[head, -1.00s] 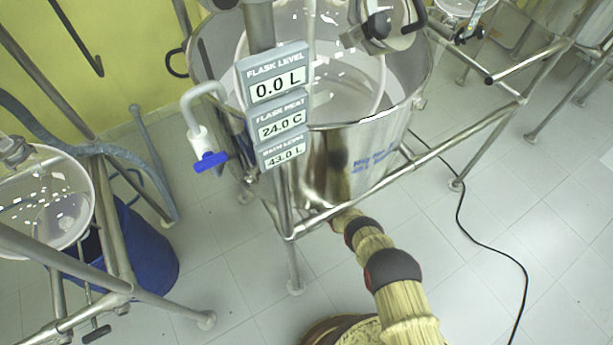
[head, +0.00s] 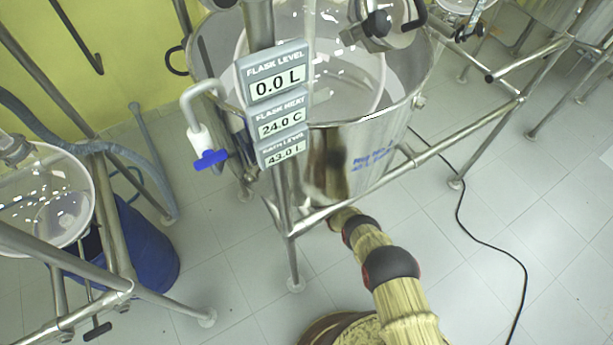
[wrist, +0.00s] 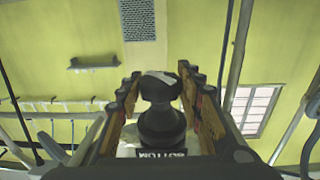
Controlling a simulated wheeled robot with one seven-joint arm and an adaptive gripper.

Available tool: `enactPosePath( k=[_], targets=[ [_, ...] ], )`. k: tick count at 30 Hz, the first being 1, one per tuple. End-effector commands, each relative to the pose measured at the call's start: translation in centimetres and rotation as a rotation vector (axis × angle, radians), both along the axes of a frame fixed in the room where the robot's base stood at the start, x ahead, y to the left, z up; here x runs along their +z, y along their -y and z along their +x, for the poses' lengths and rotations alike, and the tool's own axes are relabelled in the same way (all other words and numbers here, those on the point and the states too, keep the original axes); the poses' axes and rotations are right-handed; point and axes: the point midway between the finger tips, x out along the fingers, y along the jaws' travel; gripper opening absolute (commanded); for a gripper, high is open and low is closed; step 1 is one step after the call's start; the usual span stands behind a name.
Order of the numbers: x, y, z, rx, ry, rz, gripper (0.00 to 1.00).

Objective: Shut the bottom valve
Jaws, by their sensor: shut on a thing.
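The bottom valve shows in the wrist view as a dark, rounded handle (wrist: 160,120) with a label plate (wrist: 162,153) behind it that reads "BOTTOM", upside down. My gripper (wrist: 158,82) has its two ridged, wood-toned fingers on either side of this handle, shut on it. In the head view my arm reaches in under the steel bath vessel (head: 345,160), and the vessel and frame hide the gripper and the bottom valve. Whether the valve is open or shut cannot be told.
The steel frame (head: 405,172) surrounds the vessel close to my arm. A blue-handled tap (head: 210,160) hangs at its left, beside displays (head: 277,85) reading 0.0 L, 24.0 C and 43.0 L. A blue bin (head: 145,250) stands at left. A black cable (head: 490,240) lies on the floor at right.

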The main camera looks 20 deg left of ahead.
Motion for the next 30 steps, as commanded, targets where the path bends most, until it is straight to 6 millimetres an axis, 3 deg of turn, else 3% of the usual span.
enactPosePath(
  k=[30],
  targets=[
    [-0.26,-0.12,0.04,0.400,0.003,0.001,0.14]
  ],
)
